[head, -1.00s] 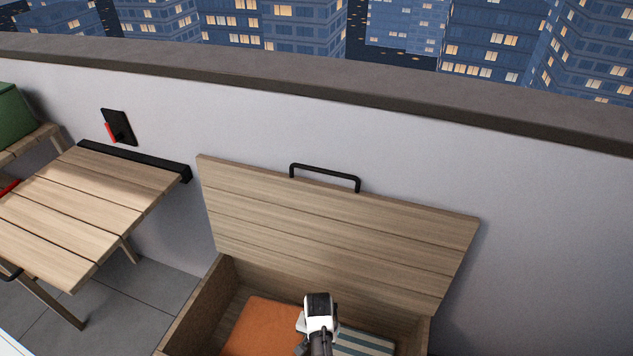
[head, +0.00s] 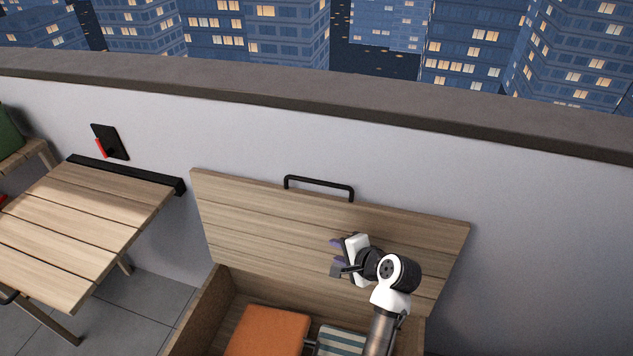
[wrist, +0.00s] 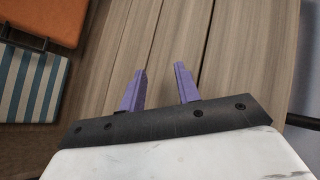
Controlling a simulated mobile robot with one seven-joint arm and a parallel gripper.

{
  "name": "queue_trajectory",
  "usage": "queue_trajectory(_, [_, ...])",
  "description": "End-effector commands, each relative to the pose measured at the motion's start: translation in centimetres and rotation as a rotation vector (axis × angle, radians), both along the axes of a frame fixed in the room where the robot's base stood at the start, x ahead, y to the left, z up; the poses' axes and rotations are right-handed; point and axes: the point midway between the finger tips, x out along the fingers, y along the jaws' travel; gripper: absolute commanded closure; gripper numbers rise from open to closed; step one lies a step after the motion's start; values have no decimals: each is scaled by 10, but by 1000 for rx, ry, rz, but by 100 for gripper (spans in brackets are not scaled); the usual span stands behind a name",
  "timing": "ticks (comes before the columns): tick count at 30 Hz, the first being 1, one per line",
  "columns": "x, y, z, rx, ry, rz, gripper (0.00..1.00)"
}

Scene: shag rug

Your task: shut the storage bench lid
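The storage bench lid (head: 270,225) stands open, leaning back near the wall, with a black bar handle (head: 318,183) on its top edge. The open bench box (head: 203,310) lies below it. My gripper (head: 335,256) is in front of the lid, right of its middle and below the handle. In the wrist view my gripper's two purple fingers (wrist: 159,88) are apart with nothing between them. The lid's planks (wrist: 220,50) fill the view beyond the fingers. I cannot tell whether the fingers touch the lid.
An orange cushion (head: 268,330) and a striped cushion (head: 340,342) lie in the box. A slatted table (head: 80,230) stands to the left. A wall (head: 500,190) runs behind the bench. A black wall plate with a red part (head: 110,142) is mounted at left.

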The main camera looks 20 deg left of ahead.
Motion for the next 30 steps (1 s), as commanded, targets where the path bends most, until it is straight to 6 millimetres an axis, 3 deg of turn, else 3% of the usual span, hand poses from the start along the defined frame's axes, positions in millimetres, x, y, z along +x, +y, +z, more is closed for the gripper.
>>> queue_trajectory(1, [2,-16,35,65,-36,-45,68])
queue_trajectory(3, [-1,-32,77,156,-79,-86,68])
queue_trajectory(6, [-11,-50,127,263,-129,-122,68])
queue_trajectory(10, [-24,-63,166,347,-170,-137,68])
queue_trajectory(13, [-30,-66,179,375,-183,-140,68])
queue_trajectory(17, [-26,-61,182,386,-186,-139,68])
queue_trajectory(30, [30,2,163,382,-183,-137,68])
